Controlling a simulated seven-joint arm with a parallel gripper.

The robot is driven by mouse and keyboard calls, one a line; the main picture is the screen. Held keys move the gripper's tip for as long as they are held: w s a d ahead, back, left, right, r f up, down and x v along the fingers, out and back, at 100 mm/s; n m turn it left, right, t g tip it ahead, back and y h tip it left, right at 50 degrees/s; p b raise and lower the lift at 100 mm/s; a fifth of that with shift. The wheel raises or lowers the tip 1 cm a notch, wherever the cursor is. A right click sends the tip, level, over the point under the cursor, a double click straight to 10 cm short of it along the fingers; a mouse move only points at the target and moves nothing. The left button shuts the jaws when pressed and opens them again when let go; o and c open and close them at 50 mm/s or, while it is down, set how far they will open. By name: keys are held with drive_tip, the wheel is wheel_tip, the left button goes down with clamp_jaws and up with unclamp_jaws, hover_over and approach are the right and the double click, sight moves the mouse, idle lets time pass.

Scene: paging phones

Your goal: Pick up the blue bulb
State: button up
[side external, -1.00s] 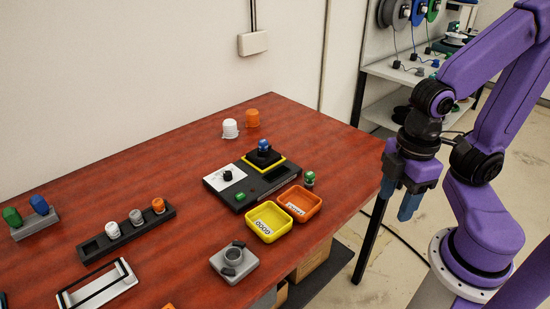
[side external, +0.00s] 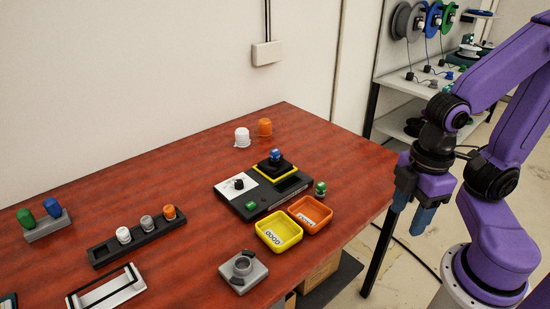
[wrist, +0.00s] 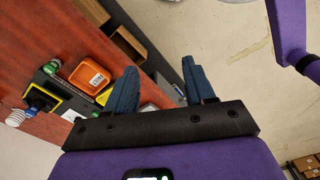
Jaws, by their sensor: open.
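A blue bulb (side external: 275,155) stands upright in a black socket (side external: 274,166) on the yellow-edged square of a black test panel (side external: 257,205). A second blue object (side external: 52,207), like a capsule or cap, stands in a grey holder at the far left; I cannot tell whether it is a bulb. My gripper (side external: 411,213) hangs open and empty beyond the table's right edge, well to the right of the panel. In the wrist view my gripper (wrist: 160,85) has its two blue fingers spread wide with nothing between them.
A yellow tray (side external: 262,236) and an orange tray (side external: 323,224) stand before the panel. A green bulb (side external: 320,188) stands right of it. A black rack (side external: 103,256) holds white, grey and orange bulbs. A grey fixture (side external: 230,277) is in front.

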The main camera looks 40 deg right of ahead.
drive_tip(key=shift+o, duration=0.7)
drive_tip(key=shift+w, duration=0.1)
drive_tip(key=w+a+n+t+h, duration=0.1)
drive_tip(key=w+a+n+h, duration=0.2)
drive_tip(key=w, duration=0.8)
drive_tip(key=w+a+n+t+h, duration=0.1)
drive_tip(key=w+a+h, duration=0.25)
drive_tip(key=w, duration=0.75)
drive_tip(key=n+t+h, duration=0.1)
drive_tip(key=n+h, duration=0.3)
drive_tip(key=h, duration=0.3)
approach(274, 152)
drive_tip(key=x, duration=0.5)
drive_tip(key=shift+s+d, duration=0.15)
drive_tip(key=shift+s, duration=0.05)
drive_tip(key=shift+w+x, duration=0.15)
drive_tip(key=shift+x, duration=1.3)
drive_tip(key=shift+w+x, duration=0.1)
drive_tip(key=shift+x, duration=1.4)
drive_tip(key=shift+f, duration=0.2)
drive_tip(key=c, duration=1.1)
drive_tip(key=shift+r, duration=0.15)
